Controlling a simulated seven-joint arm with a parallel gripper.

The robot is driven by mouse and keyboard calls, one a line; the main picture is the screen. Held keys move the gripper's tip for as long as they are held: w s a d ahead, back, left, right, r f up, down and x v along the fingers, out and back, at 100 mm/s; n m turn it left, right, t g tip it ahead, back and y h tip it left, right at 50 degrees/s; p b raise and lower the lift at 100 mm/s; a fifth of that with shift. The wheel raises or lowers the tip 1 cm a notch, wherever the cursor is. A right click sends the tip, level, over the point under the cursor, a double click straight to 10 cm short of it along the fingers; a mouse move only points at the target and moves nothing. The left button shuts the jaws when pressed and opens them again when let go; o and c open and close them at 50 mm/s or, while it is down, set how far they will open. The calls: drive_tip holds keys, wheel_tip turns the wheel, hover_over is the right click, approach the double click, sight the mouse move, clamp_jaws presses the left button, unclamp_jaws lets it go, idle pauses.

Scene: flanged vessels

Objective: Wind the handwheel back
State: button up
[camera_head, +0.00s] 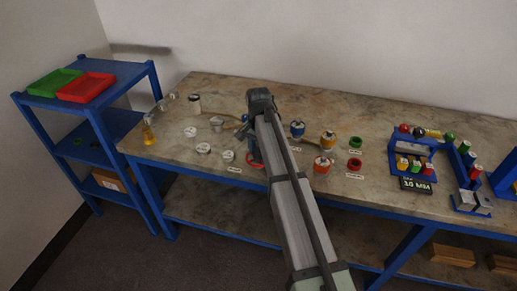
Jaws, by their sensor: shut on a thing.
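A red rounded part, which looks like the handwheel (250,163), shows on the workbench just left of my arm. My arm hides most of it, so its turn position cannot be told. My gripper (249,148) points down at it from above and is shut on it, though the fingertips are small and dark here. Orange-and-white vessels (323,164) (328,139) and a blue-and-white vessel (297,129) stand right of my arm.
A blue shelf (88,125) holds green (53,83) and red trays (86,87).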

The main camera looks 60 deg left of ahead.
drive_tip(key=n, duration=1.1)
drive_tip(key=shift+n, duration=0.5)
drive_tip(key=o, duration=1.1)
drive_tip(key=shift+c, duration=0.2)
wheel_tip(320, 180, up, 14)
drive_tip(key=shift+f, duration=0.1)
idle(0.5)
